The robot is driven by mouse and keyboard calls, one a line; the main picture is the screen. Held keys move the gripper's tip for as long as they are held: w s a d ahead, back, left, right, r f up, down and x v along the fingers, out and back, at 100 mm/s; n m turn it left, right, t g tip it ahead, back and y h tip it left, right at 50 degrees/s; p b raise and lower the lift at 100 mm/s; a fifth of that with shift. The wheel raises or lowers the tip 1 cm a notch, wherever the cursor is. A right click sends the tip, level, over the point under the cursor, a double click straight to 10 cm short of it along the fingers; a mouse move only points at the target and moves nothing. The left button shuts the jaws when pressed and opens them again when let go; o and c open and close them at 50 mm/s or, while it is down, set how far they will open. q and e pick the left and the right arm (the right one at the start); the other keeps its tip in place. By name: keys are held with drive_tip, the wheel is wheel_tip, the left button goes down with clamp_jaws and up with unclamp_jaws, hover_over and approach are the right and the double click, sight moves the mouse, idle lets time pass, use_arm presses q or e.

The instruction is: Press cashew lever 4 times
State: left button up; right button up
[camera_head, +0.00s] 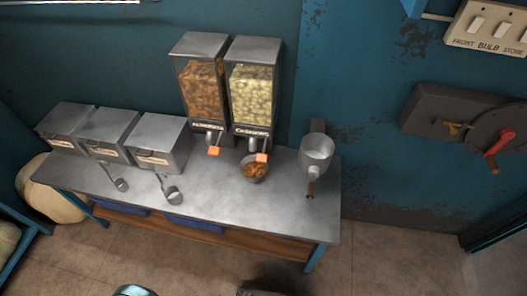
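The cashew dispenser (252,88) stands at the back of the metal table, filled with pale nuts and labelled at its base. Its orange lever (262,158) sticks out at the front, just above a small bowl (254,172). The bowl holds brown nuts and sits under the cashew spout. A similar almond dispenser (202,88) with brown nuts and its own orange lever (213,151) stands directly to the left.
The metal table (215,190) has clear room in front of the dispensers. Three metal bins (105,135) stand at its left, with scoops (172,195) nearby. A metal pot (316,152) with a handle stands at the right end. A wall device with a red handle (498,143) is farther right.

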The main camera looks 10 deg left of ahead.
drive_tip(key=shift+s, duration=0.4)
